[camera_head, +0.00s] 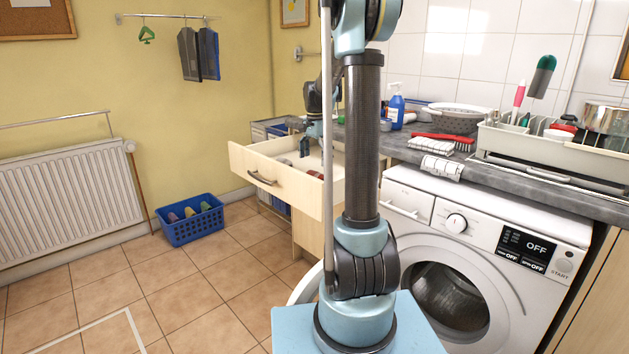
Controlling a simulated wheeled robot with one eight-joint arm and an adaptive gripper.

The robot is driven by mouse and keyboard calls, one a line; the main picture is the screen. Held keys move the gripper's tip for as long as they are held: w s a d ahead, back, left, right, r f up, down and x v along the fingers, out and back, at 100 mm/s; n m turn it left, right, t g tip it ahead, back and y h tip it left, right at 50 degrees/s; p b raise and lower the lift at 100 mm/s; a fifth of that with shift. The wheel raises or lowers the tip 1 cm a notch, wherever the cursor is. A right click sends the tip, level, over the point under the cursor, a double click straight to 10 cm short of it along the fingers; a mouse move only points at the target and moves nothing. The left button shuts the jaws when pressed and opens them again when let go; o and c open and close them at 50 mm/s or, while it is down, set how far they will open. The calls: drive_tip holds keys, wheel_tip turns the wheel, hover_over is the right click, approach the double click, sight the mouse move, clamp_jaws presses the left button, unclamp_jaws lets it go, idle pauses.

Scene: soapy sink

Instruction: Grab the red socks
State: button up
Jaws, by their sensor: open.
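An open drawer (250,172) of pale wood stands out from the counter, left of the washing machine. A small reddish-brown thing (315,174) shows inside it, partly hidden by my arm. I cannot tell whether it is the red socks. A blue basket (192,229) on the floor holds several small coloured things, pinkish, yellow and purple, that look like rolled socks.
A washing machine (482,250) stands at the right under the grey counter (555,190). The counter carries a colander (457,118), a red brush (441,137), folded cloths and a dish rack. A radiator (70,195) is on the left wall. The tiled floor in front is clear.

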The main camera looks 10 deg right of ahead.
sight(317, 173)
drive_tip(key=shift+s+d+f, duration=0.1)
drive_tip(key=shift+d+f, duration=0.1)
drive_tip(key=shift+f, duration=1.45)
drive_tip(key=shift+d+f, duration=0.15)
drive_tip(key=shift+f, duration=1.5)
drive_tip(key=c, duration=1.1)
